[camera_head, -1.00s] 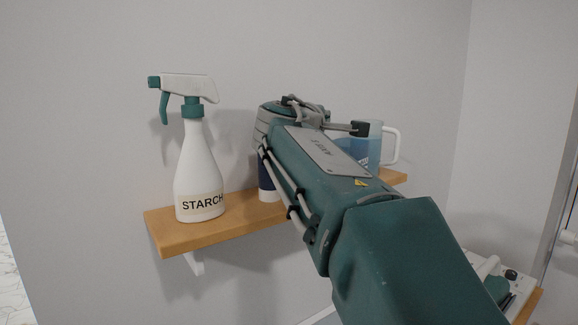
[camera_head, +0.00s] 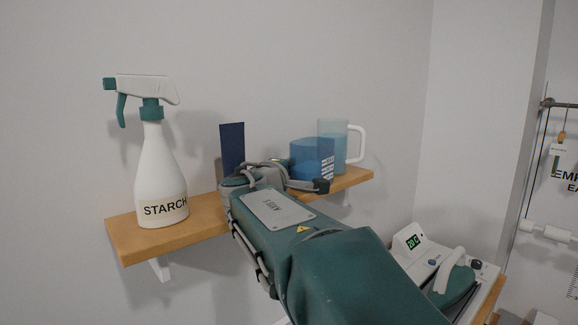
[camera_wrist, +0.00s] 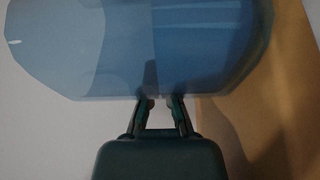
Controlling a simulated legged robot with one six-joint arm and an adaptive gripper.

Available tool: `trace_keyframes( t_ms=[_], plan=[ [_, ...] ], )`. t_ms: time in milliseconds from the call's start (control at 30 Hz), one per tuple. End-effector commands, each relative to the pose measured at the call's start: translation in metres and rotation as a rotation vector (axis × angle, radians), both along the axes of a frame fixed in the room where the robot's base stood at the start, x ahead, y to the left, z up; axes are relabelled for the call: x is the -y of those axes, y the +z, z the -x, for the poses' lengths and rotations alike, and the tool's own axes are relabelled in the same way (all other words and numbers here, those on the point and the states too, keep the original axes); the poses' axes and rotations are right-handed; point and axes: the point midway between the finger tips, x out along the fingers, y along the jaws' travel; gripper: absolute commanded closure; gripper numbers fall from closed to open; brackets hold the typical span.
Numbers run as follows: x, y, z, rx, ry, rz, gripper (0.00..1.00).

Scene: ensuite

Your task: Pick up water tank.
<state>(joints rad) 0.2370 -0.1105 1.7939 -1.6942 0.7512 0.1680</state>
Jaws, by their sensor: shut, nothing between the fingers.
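A translucent blue container with white lettering (camera_head: 306,158) stands on the wooden shelf. Just behind it to the right is a clear jug (camera_head: 333,132) with a white handle and blue contents. I cannot tell for sure which is the water tank. In the wrist view a large translucent blue body (camera_wrist: 120,50) fills the top. My gripper (camera_wrist: 160,97) is shut with nothing held, its fingertips at that body's lower edge; I cannot tell whether they touch.
A white starch spray bottle (camera_head: 160,180) stands at the left of the shelf (camera_head: 190,222). A dark blue upright item (camera_head: 232,148) is beside my wrist. The wall is directly behind the shelf.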

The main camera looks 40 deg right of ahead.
Motion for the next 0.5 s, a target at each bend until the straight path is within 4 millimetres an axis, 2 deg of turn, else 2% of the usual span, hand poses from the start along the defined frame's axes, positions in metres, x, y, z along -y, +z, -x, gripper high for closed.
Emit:
trace_keyframes(
  t_ms=[333, 500],
  plan=[
    [0.000, 0.000, 0.002, -0.001, 0.000, 0.000, 1.00],
    [-0.001, 0.001, 0.016, 0.000, -0.001, 0.000, 1.00]
  ],
)
